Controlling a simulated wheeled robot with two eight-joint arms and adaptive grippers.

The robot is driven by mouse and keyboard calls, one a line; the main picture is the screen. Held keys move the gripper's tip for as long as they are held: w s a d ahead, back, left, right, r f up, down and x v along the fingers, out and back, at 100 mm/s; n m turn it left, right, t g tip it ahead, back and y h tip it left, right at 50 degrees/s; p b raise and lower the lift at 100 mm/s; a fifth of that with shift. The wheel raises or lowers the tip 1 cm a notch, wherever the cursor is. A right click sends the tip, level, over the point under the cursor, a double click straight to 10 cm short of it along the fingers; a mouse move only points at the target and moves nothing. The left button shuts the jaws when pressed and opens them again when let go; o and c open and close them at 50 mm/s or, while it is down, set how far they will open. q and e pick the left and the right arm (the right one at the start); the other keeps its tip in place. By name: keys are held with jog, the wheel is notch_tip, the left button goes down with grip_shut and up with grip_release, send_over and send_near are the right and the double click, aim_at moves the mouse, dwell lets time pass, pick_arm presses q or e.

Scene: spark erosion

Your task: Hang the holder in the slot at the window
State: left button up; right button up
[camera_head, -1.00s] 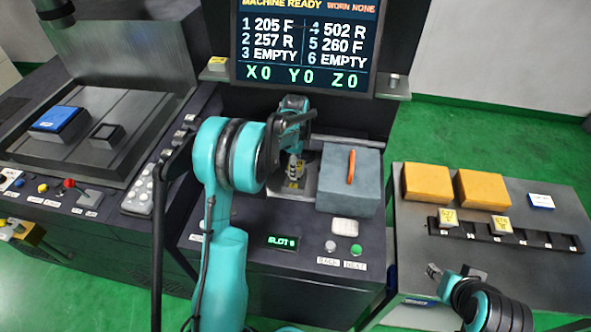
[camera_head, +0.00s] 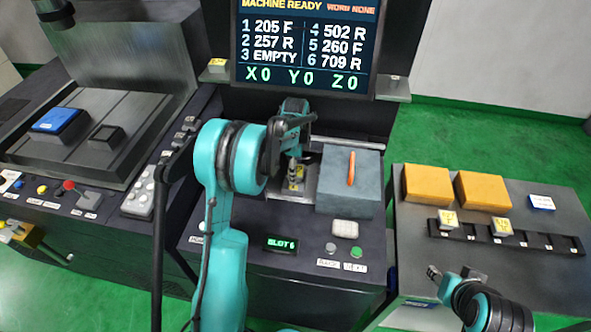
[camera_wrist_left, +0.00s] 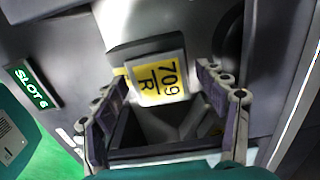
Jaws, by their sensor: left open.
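The holder (camera_wrist_left: 158,80) with a yellow 709 R label sits upright in the slot at the window, the recess (camera_head: 308,186) in the machine front. Its yellow label also shows in the head view (camera_head: 296,180). My left gripper (camera_head: 293,165) is at the recess. In the left wrist view its open fingers (camera_wrist_left: 165,72) stand on either side of the holder, with gaps between. The holder's back and its seat are hidden. My right gripper (camera_head: 436,271) is over the front of the right bench, away from the holder; its jaws are too small to judge.
A grey block with an orange handle (camera_head: 350,169) stands right of the recess. A small screen reads SLOT 6 (camera_head: 281,244). The right bench carries orange boxes (camera_head: 428,184) and a black rack (camera_head: 520,240) with two labelled holders. The big screen (camera_head: 307,45) hangs behind.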

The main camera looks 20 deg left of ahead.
pick_arm(q)
jog(key=s+d+r+n+t+p, duration=0.1)
jog(key=s+r, duration=0.1)
jog(key=r, duration=0.6)
jog(key=s+d+r+n+p, duration=0.1)
jog(key=s+d+r+n, duration=0.1)
jog(key=r, duration=0.6)
jog(key=s+d+n+t, duration=0.3)
jog(key=s+n, duration=0.3)
jog(key=s, duration=0.5)
jog(key=s+d+n+t, duration=0.3)
jog(key=s+d+n, duration=0.2)
jog(key=s, duration=0.6)
jog(key=shift+d+r+n, duration=0.35)
jog(key=shift+d+n, duration=0.05)
jog(key=shift+n, duration=0.2)
notch_tip(320, 180, down, 7)
jog(key=b, duration=0.6)
jog(key=shift+b, duration=0.4)
